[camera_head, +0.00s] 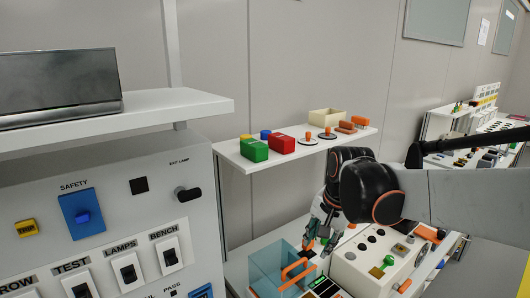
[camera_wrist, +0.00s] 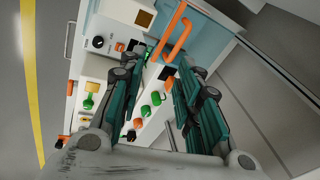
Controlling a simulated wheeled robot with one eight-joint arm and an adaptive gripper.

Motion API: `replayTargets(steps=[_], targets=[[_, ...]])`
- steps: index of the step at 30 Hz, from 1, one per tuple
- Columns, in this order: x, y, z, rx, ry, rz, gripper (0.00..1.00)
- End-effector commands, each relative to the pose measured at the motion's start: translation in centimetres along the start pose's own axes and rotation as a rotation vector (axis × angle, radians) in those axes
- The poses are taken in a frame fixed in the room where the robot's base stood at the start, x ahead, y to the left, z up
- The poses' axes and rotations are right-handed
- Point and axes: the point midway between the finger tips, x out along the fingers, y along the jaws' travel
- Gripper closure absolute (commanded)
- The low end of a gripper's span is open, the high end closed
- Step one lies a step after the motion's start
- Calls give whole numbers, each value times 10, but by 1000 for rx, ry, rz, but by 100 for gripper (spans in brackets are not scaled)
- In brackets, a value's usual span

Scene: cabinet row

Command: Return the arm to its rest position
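My arm reaches in from the right in the head view. My gripper (camera_head: 318,240) points down over the low bench, just right of a clear teal box with an orange handle (camera_head: 293,272). In the wrist view my gripper (camera_wrist: 164,60) has its two teal fingers well apart, with nothing held between them. The orange handle (camera_wrist: 174,33) shows beyond the fingertips, apart from them as far as I can tell. Part of the bench is hidden behind the fingers and my arm.
A cream control box (camera_head: 372,262) with knobs and buttons stands right of my gripper. A wall shelf (camera_head: 262,161) with coloured blocks and small items is behind my arm. A grey switch panel (camera_head: 130,215) fills the left. Open floor (camera_wrist: 25,120) shows left in the wrist view.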

Motion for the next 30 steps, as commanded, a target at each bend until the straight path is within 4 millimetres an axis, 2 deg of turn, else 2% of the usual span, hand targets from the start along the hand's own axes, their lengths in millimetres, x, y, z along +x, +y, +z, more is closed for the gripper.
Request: replayTargets(steps=[1,9,18,24,30], targets=[[-6,12,7,-38,18,-9,69],[-30,69,43,-273,126,-47,69],[-32,132,85,-533,258,-56,69],[-23,163,106,-672,330,-45,69],[-18,175,113,-732,361,-38,69]])
